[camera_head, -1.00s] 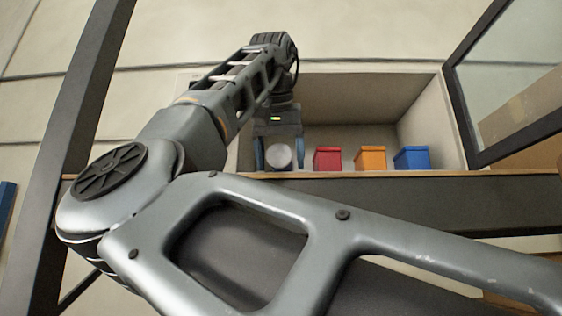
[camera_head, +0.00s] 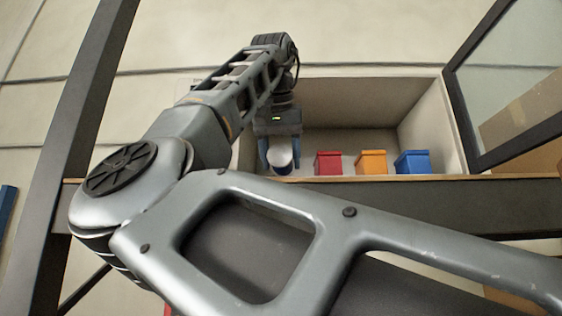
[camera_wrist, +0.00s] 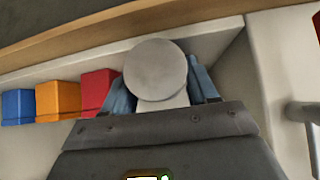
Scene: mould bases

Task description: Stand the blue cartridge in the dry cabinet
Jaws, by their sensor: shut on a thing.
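The dry cabinet (camera_head: 427,128) is an open pale box on a shelf. My gripper (camera_head: 280,156) is inside its left part, with blue fingers pointing down. It is shut on a pale, round-ended cartridge (camera_head: 282,160), which shows a dark bluish band in the head view. In the wrist view the cartridge's grey round end (camera_wrist: 155,69) faces the camera, between the blue fingers of my gripper (camera_wrist: 162,88). The rest of its body is mostly hidden. I cannot tell whether it touches the cabinet floor.
A red box (camera_head: 328,163), an orange box (camera_head: 371,162) and a blue box (camera_head: 412,162) stand in a row to the right of my gripper. A framed glass door (camera_head: 518,85) stands open at the right. The shelf's front edge (camera_head: 400,179) runs below.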

